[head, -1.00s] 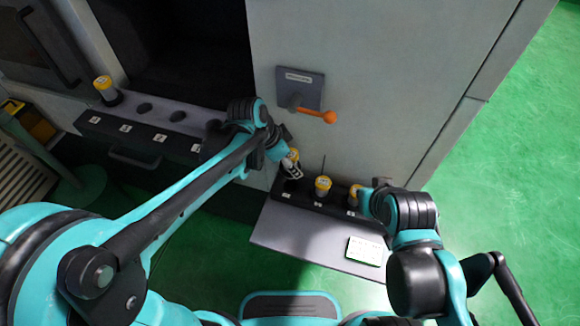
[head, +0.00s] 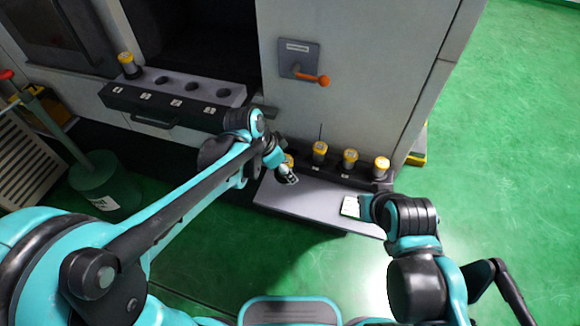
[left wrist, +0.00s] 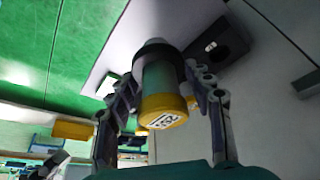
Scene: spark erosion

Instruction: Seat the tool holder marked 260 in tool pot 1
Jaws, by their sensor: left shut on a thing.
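My left gripper (head: 289,179) is shut on a tool holder with a yellow cap (left wrist: 164,108). In the left wrist view the holder has a greenish-grey body and a black collar, and sits between the two fingers; the print on its cap is too blurred to read. In the head view a bit of yellow (head: 288,160) shows behind the gripper. The pot rack (head: 175,108) at the upper left has a row of numbered pots, its digits too small to read. A yellow-capped holder (head: 127,64) stands in its leftmost pot; the other pots are empty. My right gripper is not visible.
Three yellow-capped holders, left (head: 320,152), middle (head: 350,160) and right (head: 382,167), stand in a black rack behind a grey shelf (head: 300,197). A white card (head: 350,207) lies on the shelf. An orange-handled lever (head: 313,78) sticks out from the machine wall.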

